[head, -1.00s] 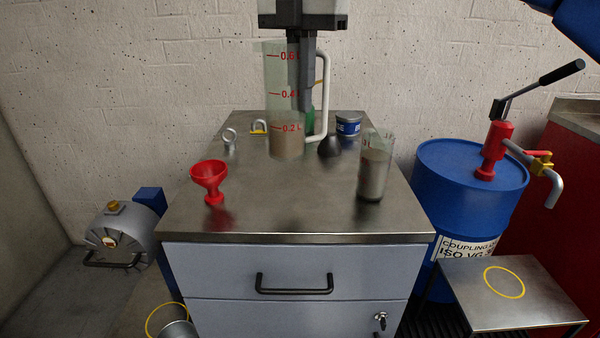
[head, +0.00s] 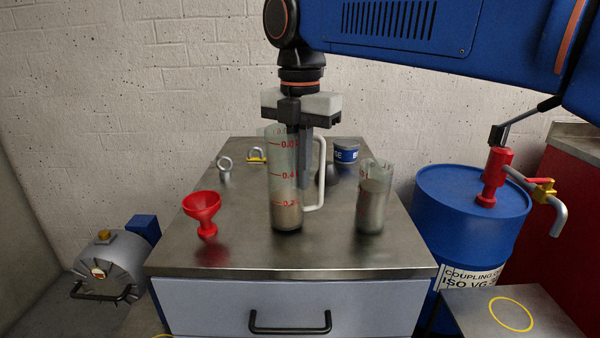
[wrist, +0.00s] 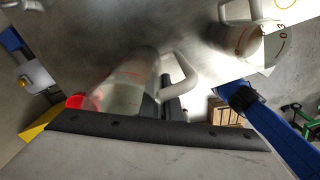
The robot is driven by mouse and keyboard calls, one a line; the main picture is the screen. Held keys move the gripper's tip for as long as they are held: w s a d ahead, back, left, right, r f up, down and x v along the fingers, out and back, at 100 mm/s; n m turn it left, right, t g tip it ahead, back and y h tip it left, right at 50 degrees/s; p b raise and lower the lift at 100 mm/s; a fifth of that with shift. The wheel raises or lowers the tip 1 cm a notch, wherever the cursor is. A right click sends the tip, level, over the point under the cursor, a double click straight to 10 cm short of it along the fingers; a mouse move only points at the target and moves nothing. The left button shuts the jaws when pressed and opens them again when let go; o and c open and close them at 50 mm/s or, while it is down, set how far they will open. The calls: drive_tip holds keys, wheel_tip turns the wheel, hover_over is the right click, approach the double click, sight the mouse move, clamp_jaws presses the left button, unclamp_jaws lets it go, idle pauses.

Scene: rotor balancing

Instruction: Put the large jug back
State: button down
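The large jug (head: 283,185), clear with red litre marks and a pale handle, is upright over the middle of the cabinet top. Some greyish-tan liquid shows in its lower part. My gripper (head: 305,183) reaches down at its right side, with a dark finger between jug body and handle, and is shut on it. I cannot tell whether the jug's base touches the top. The wrist view shows the jug (wrist: 125,85) from above; the fingertips are largely hidden. A smaller jug (head: 373,200) with greyish contents stands to the right.
A red funnel (head: 204,213) stands left on the cabinet top (head: 250,258). Lifting eyes (head: 225,168) and a blue tin (head: 346,152) are at the back. A blue drum (head: 455,235) with a red pump (head: 494,178) stands right, near a low table (head: 470,315). The front strip is clear.

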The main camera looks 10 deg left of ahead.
drive_tip(key=shift+f, duration=0.25)
drive_tip(key=c, duration=2)
unclamp_jaws()
drive_tip(key=shift+r, duration=0.1)
wheel_tip(320, 180, up, 12)
drive_tip(key=shift+r, duration=0.1)
drive_tip(key=shift+s, duration=0.1)
